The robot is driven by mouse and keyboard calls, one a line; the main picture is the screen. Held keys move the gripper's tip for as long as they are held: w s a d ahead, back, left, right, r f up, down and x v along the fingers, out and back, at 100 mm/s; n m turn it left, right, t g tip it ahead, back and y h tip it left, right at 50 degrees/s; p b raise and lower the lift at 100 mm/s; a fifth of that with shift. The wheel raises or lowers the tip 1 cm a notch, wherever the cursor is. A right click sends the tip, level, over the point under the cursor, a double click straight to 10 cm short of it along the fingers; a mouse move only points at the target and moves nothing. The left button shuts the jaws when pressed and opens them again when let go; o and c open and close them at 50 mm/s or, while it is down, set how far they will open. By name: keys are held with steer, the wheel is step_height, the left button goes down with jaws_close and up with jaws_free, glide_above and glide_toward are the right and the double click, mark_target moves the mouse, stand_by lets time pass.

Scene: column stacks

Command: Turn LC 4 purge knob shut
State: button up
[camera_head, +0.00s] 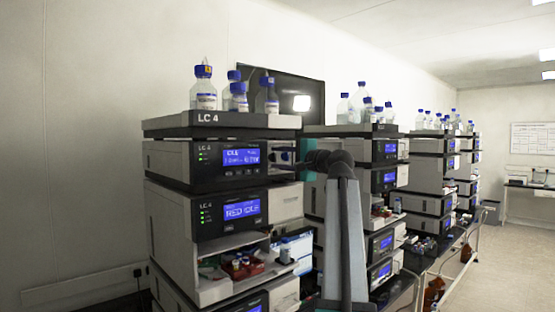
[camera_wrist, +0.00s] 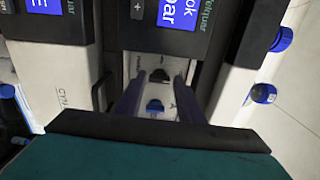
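The LC 4 stack (camera_head: 205,117) stands at the left in the head view, with its name on the top tray and on the lit modules. My gripper (camera_wrist: 158,82) reaches toward a pale panel (camera_wrist: 140,62) in the wrist view. Its two fingers are apart, with nothing seen held between them. A dark knob (camera_wrist: 158,75) and a blue knob (camera_wrist: 154,106) show on the panel between the fingers. I cannot tell which is the purge knob or whether a finger touches either. In the head view my gripper (camera_head: 298,160) is at the upper module's right side, its fingertips unclear.
Blue-capped bottles (camera_head: 205,92) stand on top of the stack. An open compartment with a red vial tray (camera_head: 243,266) is lower down. More stacks (camera_head: 380,165) stand in a row at the right. The floor (camera_head: 515,265) is clear at far right.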

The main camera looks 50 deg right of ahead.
steer(key=shift+s, duration=0.1)
steer(key=shift+s+f+b, duration=0.1)
steer(key=shift+s+b, duration=0.2)
steer(key=shift+s, duration=0.3)
steer(key=s+a+b, duration=0.1)
steer(key=s+b, duration=0.2)
steer(key=s, duration=0.9)
steer(key=shift+s, duration=0.15)
